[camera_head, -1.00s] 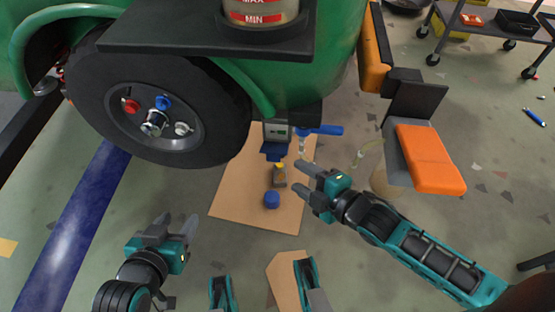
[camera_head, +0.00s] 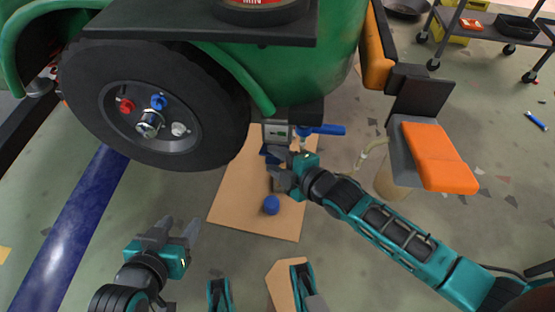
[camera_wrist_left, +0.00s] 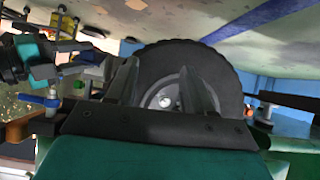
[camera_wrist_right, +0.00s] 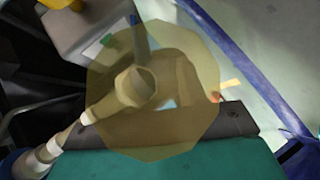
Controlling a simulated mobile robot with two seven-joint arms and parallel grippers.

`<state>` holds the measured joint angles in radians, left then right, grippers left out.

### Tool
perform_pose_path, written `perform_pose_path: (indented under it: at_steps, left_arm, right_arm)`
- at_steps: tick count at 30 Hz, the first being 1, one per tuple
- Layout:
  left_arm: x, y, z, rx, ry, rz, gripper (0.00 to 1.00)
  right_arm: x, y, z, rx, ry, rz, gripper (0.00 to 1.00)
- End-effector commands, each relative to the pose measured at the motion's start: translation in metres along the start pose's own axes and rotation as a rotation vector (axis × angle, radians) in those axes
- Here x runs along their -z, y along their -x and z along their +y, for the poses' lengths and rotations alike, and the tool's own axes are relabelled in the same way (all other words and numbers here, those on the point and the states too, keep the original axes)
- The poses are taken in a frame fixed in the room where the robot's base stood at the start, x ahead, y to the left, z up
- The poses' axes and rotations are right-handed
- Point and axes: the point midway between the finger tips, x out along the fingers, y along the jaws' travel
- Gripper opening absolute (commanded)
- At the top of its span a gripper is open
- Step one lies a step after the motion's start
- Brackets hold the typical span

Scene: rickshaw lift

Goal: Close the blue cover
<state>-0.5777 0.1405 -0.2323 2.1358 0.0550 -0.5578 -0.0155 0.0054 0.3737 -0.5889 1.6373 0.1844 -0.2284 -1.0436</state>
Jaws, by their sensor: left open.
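A small dark-blue flap (camera_head: 268,152), which looks like the blue cover, hangs below a grey box (camera_head: 277,132) under the green vehicle, partly hidden by my right gripper. Whether it is open or closed is unclear. My right gripper (camera_head: 280,181) is just below and right of the flap, over the spot where the small yellow-topped bottle stood. The bottle is mostly hidden, and the jaw gap does not show clearly. My left gripper (camera_head: 178,230) is open and empty at lower left, away from the flap. In the left wrist view, its fingers (camera_wrist_left: 160,85) stand apart before the wheel.
A round blue cap (camera_head: 271,205) lies on the cardboard sheet (camera_head: 228,215). A blue-handled valve (camera_head: 325,130) sits right of the grey box. The wheel (camera_head: 150,110) is at left. A translucent yellowish container (camera_wrist_right: 185,120) fills the right wrist view's middle. An orange-topped block (camera_head: 435,155) stands at right.

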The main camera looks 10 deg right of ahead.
Motion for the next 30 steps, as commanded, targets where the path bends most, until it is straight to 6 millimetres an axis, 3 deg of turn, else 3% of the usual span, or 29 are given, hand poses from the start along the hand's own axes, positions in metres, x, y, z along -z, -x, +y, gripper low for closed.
perform_pose_path:
  at_steps: [2, 12, 30]
  left_arm:
    - [-0.001, 0.0, 0.0, 0.0, 0.0, -0.001, 0.52]
    - [-0.001, -0.001, -0.002, 0.003, 0.0, -0.001, 0.52]
    - [0.015, 0.012, -0.008, 0.025, -0.005, 0.007, 0.52]
  right_arm:
    - [0.0, 0.0, 0.0, 0.001, 0.0, 0.0, 0.32]
    - [0.0, 0.0, -0.001, 0.001, -0.001, 0.0, 0.0]
    - [0.002, 0.002, 0.01, 0.081, -0.081, -0.001, 0.0]
